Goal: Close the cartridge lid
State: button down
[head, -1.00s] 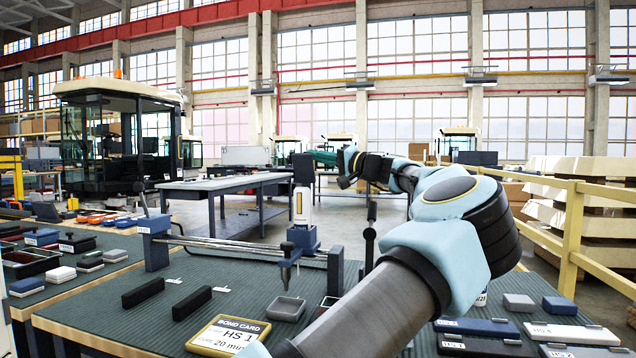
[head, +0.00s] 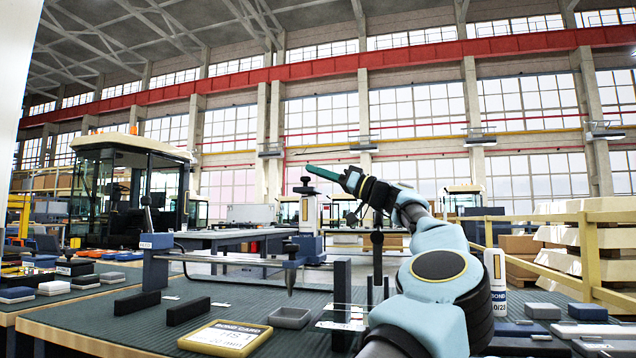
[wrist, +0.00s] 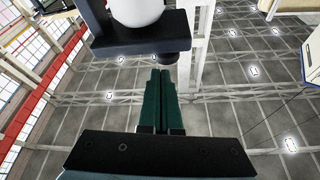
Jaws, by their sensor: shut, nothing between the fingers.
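The cartridge (head: 309,212) is white with a pale orange band and stands upright in a dark blue holder on the rail stand. A dark piece that looks like its lid (head: 304,187) shows at its top, low and slightly tilted; I cannot tell whether it is fully down. My gripper (head: 310,168) is shut and empty, its green fingers pointing left just above that piece; contact is unclear. In the wrist view the shut fingers (wrist: 158,75) lie by a dark plate (wrist: 135,35) with a white rounded part (wrist: 137,8), probably the lid and cartridge.
The rail (head: 235,261) crosses above the green-topped bench. Below are a grey tray (head: 290,317), two black blocks, and a yellow bond card (head: 225,338). A white bond bottle (head: 495,268) stands right of my arm. A yellow railing is at right.

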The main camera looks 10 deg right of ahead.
jog(key=shift+s+f+n, duration=0.1)
jog(key=shift+f+n, duration=0.2)
jog(key=shift+n, duration=0.2)
jog(key=shift+s+a+f+b, duration=0.15)
jog(key=shift+s+f+b, duration=0.05)
jog(key=shift+b, duration=0.45)
